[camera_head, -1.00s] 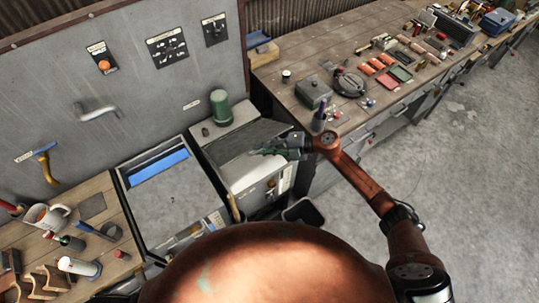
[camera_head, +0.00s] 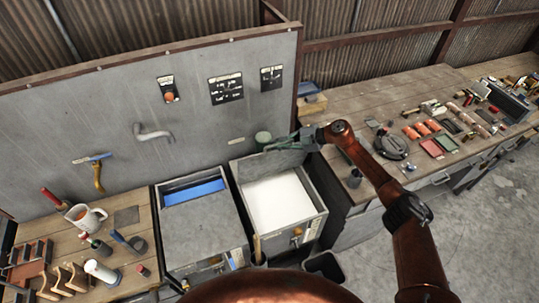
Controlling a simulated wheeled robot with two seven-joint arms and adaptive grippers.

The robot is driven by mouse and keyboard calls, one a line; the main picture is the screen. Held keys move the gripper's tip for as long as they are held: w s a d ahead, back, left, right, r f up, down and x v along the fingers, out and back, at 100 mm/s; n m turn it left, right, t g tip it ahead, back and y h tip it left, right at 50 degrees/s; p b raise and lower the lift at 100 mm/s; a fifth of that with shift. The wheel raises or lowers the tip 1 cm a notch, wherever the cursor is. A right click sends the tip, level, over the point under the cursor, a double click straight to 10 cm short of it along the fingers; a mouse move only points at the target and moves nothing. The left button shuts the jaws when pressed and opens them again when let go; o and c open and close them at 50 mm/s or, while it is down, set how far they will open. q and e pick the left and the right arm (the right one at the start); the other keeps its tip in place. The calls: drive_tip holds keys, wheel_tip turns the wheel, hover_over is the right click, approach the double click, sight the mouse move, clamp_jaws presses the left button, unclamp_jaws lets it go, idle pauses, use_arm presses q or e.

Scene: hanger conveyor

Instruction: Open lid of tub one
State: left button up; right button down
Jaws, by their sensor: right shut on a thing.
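The right-hand tub (camera_head: 322,222) is a grey box with its top open and white contents (camera_head: 285,200) showing inside. Its grey lid (camera_head: 262,168) stands raised at the back of the tub, near the wall panel. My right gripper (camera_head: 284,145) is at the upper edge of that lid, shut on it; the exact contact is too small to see. The left-hand tub (camera_head: 202,238) has a grey cover over most of its top, with a blue strip (camera_head: 194,191) showing at the back. I cannot read which tub is numbered one. My left gripper is out of view.
A grey panel with a spout (camera_head: 153,133) rises behind the tubs. Wooden benches with tools flank them: a mug (camera_head: 83,216) at left, a round black object (camera_head: 389,145) at right.

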drive_tip(key=shift+w+a+r, duration=0.1)
drive_tip(key=shift+w+r, duration=0.1)
drive_tip(key=shift+w, duration=0.4)
drive_tip(key=c, duration=2.1)
unclamp_jaws()
drive_tip(key=v, duration=1.2)
